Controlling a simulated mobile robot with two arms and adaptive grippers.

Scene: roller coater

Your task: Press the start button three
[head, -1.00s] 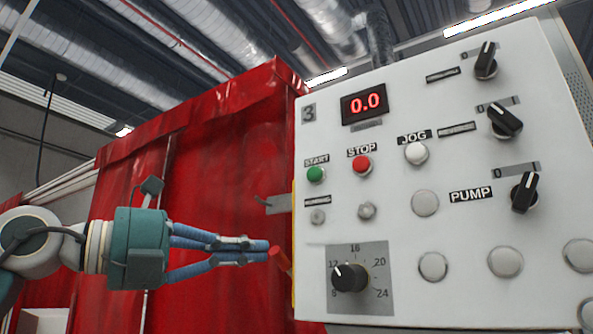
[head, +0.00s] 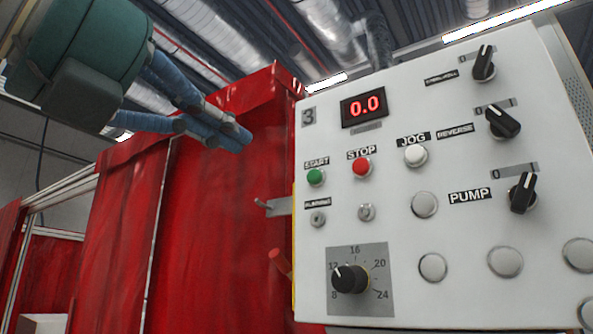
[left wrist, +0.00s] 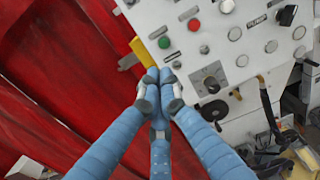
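The green start button (head: 316,176) is on the left side of the white control panel (head: 390,225), under a START label. The start button also shows in the left wrist view (left wrist: 164,42), beyond my fingertips. My left gripper (head: 241,139) has its blue fingers together and empty. In the head view it is left of and above the start button, apart from the panel. The left wrist view shows the fingertips touching (left wrist: 160,76). My right gripper is not in view.
A red stop button (head: 361,166) and a white jog button (head: 415,155) are right of start. A dial (head: 350,278) and knobs (head: 523,192) stick out. A metal hook (head: 275,206) and red handle (head: 280,261) stand at the panel's left edge, before red curtains (head: 205,230).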

